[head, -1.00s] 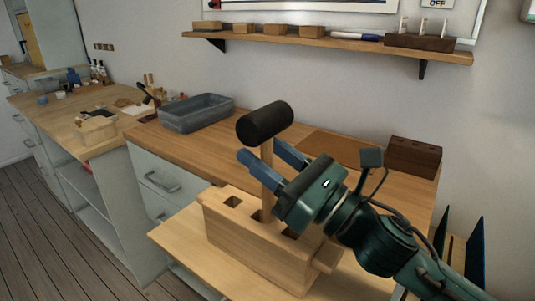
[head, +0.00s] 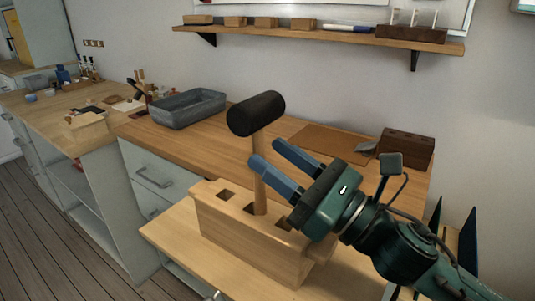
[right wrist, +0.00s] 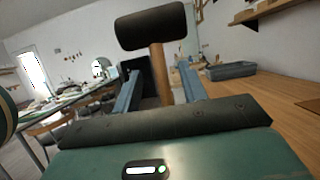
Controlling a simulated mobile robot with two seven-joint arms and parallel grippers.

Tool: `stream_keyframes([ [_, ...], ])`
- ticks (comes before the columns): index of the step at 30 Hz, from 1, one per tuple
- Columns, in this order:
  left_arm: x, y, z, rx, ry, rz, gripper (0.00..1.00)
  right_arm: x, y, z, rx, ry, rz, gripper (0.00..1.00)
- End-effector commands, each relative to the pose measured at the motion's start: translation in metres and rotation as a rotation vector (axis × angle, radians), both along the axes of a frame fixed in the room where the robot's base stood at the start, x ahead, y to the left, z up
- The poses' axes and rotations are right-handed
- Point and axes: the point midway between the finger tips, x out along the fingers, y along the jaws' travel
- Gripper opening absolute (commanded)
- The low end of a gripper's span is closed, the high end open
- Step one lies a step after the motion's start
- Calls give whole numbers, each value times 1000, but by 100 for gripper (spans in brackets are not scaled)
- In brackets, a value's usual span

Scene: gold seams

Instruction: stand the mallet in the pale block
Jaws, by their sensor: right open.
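The mallet (head: 256,114) has a black head and a wooden handle. It stands upright with its handle's lower end in a middle square hole of the pale block (head: 240,238). The pale wooden block has several square holes on top. My right gripper (head: 268,152) is open, its two blue fingers pointing toward the handle from the right, just below the head. In the right wrist view the mallet (right wrist: 152,28) shows ahead, its handle between the spread fingers (right wrist: 160,85). How deep the handle sits is hidden. My left gripper is not in view.
The pale block stands on a light wooden surface (head: 165,232) in front of the bench. A grey bin (head: 188,110) and a dark holed block (head: 406,148) stand on the bench. A shelf (head: 320,36) with small blocks runs along the wall above.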

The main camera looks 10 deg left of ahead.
Motion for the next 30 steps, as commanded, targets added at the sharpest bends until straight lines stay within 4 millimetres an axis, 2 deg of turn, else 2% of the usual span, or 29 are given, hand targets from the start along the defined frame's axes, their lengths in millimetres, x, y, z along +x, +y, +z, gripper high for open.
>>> stream_keyframes([
  [18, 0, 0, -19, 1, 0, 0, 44, -15, -43, -19, -1, 0, -1, 42],
  [30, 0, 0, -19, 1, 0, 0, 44, -17, -48, -19, -1, 0, 0, 42],
])
